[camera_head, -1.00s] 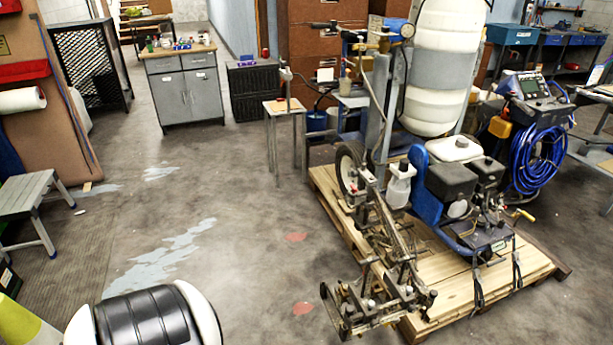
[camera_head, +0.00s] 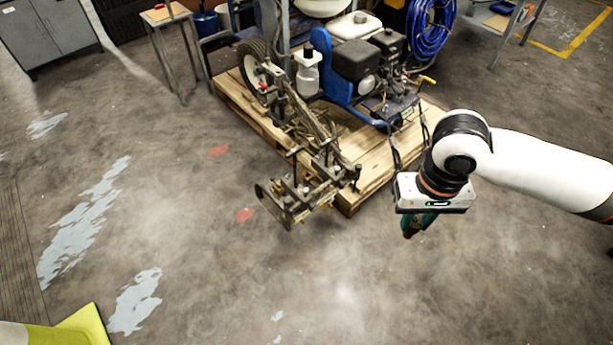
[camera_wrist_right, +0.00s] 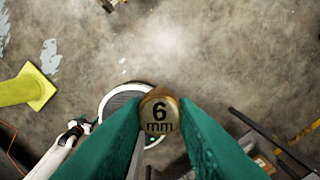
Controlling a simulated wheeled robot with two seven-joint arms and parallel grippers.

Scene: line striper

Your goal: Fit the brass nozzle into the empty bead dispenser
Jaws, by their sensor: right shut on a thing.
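My right gripper (camera_head: 416,228) hangs over the floor, right of and nearer than the line striper's front carriage. In the right wrist view its green fingers are shut on the brass nozzle (camera_wrist_right: 159,112), whose round face reads "6 mm". The nozzle is hidden in the head view. The line striper (camera_head: 345,80) stands on a wooden pallet. Its front carriage (camera_head: 300,190) reaches over the pallet's near edge, apart from my gripper. I cannot make out which fitting there is the empty bead dispenser. My left gripper is not seen in the head view.
The wooden pallet (camera_head: 375,180) is a low obstacle under the machine. Straps hang at its right side. A yellow-green object (camera_head: 85,325) lies at the lower left. The floor between it and the pallet is open, with grey and red paint patches.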

